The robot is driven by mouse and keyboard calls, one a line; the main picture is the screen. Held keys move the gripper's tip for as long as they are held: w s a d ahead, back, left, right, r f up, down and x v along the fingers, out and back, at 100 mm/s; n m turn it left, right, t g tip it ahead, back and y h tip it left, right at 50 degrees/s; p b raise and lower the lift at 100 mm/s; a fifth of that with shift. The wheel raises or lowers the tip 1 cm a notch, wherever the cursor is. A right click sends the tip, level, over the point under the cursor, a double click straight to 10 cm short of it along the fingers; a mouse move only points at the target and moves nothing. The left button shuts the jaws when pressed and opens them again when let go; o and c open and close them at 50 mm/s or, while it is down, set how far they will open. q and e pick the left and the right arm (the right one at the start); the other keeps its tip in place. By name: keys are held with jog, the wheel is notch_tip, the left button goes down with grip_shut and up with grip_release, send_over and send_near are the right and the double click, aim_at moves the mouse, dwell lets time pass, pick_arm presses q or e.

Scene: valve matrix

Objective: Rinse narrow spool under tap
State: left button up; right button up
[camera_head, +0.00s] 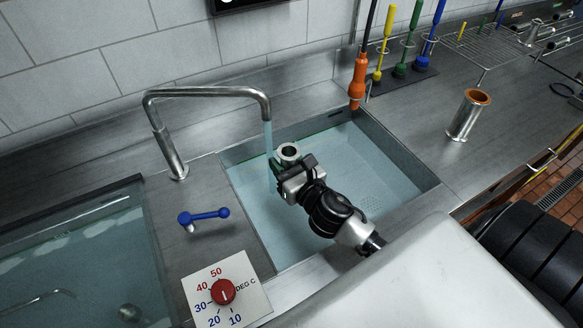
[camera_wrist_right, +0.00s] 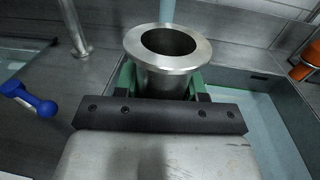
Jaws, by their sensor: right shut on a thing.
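The narrow spool (camera_wrist_right: 163,50) is a short steel tube with a flared rim, gripped upright between green finger pads in the right wrist view. In the head view the spool (camera_head: 288,152) sits in my right gripper (camera_head: 281,165), over the right-hand sink (camera_head: 405,165). The steel tap (camera_head: 210,92) arches over from the left. A bluish stream of water (camera_head: 268,140) falls from its spout, just left of and behind the spool. I cannot tell whether the water touches the spool. The blue tap lever (camera_head: 204,217) lies left of the sink. My left gripper is not in view.
A red temperature dial (camera_head: 223,291) sits at the front. A second water-filled basin (camera_head: 75,260) is at the left. An orange-handled sprayer (camera_head: 357,80) hangs at the sink's back edge. Coloured brushes (camera_head: 402,60) and another steel spool (camera_head: 467,116) stand at the right.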

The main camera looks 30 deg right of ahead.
jog(key=w+f+b, duration=0.1)
jog(key=w, duration=0.6)
jog(key=shift+w+f, duration=0.2)
jog(key=shift+w, duration=0.2)
jog(key=shift+d, duration=0.1)
jog(key=shift+d, duration=0.2)
jog(key=shift+d, duration=0.4)
jog(key=shift+a, duration=0.15)
dwell(0.3)
jog(key=shift+a, duration=0.5)
